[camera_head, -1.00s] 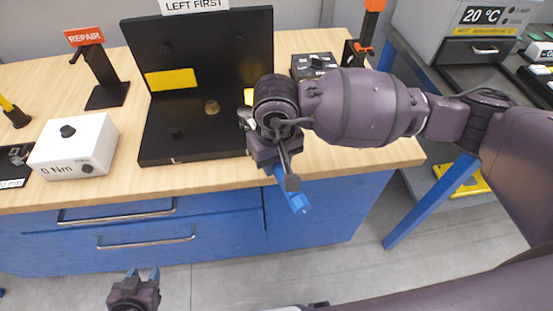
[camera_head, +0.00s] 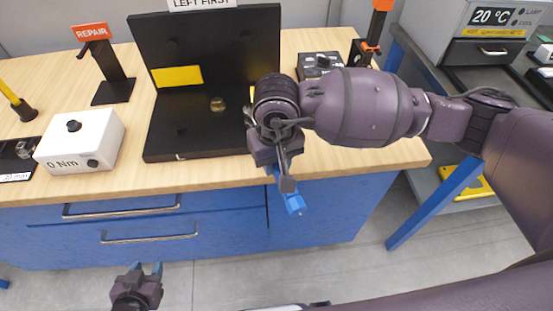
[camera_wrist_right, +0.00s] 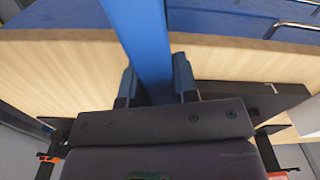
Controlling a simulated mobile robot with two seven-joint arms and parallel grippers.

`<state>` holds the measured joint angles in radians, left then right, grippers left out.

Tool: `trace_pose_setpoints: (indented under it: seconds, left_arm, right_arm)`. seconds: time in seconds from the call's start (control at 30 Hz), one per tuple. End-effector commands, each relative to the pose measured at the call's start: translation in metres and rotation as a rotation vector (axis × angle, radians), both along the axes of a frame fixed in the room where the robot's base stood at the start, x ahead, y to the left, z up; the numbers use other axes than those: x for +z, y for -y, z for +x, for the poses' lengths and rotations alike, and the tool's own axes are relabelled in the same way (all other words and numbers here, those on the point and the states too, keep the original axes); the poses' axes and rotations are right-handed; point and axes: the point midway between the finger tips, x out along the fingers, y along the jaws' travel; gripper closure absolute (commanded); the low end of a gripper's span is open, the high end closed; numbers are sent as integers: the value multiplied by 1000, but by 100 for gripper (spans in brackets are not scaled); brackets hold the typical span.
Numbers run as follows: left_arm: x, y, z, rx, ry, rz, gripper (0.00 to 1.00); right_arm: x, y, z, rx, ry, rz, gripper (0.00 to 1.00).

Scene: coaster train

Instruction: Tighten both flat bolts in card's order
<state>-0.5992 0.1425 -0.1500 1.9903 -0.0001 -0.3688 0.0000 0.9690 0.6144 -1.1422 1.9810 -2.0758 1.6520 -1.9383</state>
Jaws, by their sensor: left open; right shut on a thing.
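A black fixture (camera_head: 160,146) stands on the bench, with an upright back panel and a flat base. A card on top (camera_head: 200,3) reads "LEFT FIRST". A small brass-coloured round piece (camera_head: 217,104) sits on the base; a dark spot, perhaps a bolt, lies nearer the front left. My right gripper (camera_head: 285,180) is shut on a blue bar-shaped tool (camera_head: 293,203) in front of the bench edge; the bar also shows between the fingers in the right wrist view (camera_wrist_right: 140,40). My right arm hides the fixture's right part. My left gripper (camera_head: 146,268) is open and empty, low before the drawers.
A white box (camera_head: 80,140) reading "0 Nm" stands left of the fixture. A small black box (camera_head: 320,64) and an orange-topped stand (camera_head: 372,40) are at the back right.

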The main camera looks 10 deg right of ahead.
Motion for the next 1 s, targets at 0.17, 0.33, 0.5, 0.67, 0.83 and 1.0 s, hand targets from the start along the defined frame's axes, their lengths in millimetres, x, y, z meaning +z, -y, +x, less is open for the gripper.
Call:
trace_pose_setpoints:
  seconds: [0.17, 0.33, 0.5, 0.67, 0.83, 1.0]
  left_arm:
    - [-2, -1, -4, 2, -7, 0, 57]
    - [-3, -1, -5, 2, -9, 0, 57]
    - [-3, -1, -4, 2, -9, 0, 57]
    - [-3, 0, -3, 2, -6, 0, 57]
    - [-2, 0, -1, 0, -2, 0, 57]
    - [-1, 0, 1, -1, 1, -1, 57]
  right_arm:
    - [-1, -3, -2, -19, -5, -2, 100]
    - [-1, -6, -2, -37, -5, -2, 100]
    - [-1, -8, -3, -54, -5, -2, 100]
    - [-1, -9, -3, -59, -5, -2, 100]
    - [-1, -9, -3, -59, -5, -2, 100]
    - [-1, -9, -3, -64, -5, -2, 100]
